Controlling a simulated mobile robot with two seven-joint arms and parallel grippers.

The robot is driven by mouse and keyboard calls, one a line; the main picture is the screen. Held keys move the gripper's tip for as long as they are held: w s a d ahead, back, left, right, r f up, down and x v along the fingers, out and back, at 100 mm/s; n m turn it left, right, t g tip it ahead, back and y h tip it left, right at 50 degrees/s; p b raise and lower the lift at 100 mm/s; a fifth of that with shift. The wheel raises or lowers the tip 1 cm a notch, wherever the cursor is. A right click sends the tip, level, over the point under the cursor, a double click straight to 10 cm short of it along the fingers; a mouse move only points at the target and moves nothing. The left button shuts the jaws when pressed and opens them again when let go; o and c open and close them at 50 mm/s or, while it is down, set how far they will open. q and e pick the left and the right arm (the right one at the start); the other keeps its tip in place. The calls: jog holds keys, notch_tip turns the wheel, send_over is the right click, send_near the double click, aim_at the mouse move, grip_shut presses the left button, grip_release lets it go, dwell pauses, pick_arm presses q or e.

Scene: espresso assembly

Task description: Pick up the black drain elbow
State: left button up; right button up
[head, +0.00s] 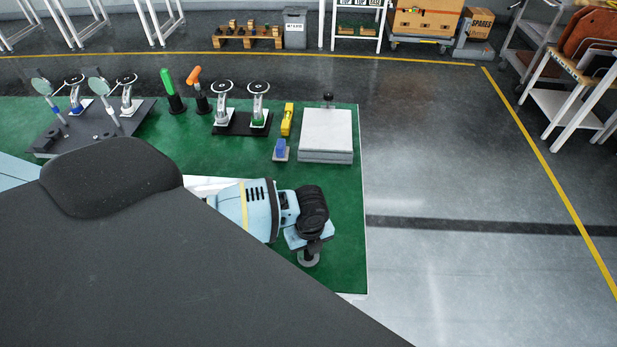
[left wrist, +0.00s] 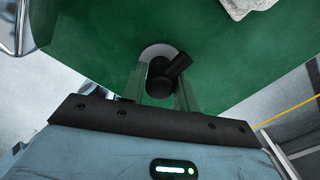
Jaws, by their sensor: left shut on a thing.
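The black drain elbow (left wrist: 165,72) shows in the left wrist view between the two fingers of my left gripper (left wrist: 160,88), its angled spout pointing up and right. My left gripper is shut on it. A pale round disc (left wrist: 152,51) lies behind the elbow, over the green mat; I cannot tell whether the elbow still touches it. In the head view my left gripper (head: 309,246) points down near the mat's right edge, with the disc (head: 309,259) below it. The elbow is mostly hidden there by my wrist. My right gripper is not in view.
The green mat (head: 340,190) holds a white-topped box (head: 325,130), a small blue part (head: 281,148), a yellow part (head: 287,120), two round-topped stands on a black base (head: 240,124), and green and orange handled tools (head: 168,85). The mat around my gripper is clear.

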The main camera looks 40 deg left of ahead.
pick_arm(q)
jog(key=shift+r, duration=0.1)
jog(key=shift+r, duration=0.55)
notch_tip(320, 180, up, 2)
jog(key=shift+r, duration=0.2)
jog(key=s+d, duration=0.2)
jog(key=s, duration=0.5)
jog(key=s+d+r, duration=0.1)
jog(key=s+d, duration=0.1)
jog(key=s, duration=0.6)
jog(key=shift+s+d+r+p, duration=0.15)
jog(key=shift+s+d+p, duration=0.1)
jog(key=shift+p, duration=0.2)
jog(key=shift+w, duration=0.1)
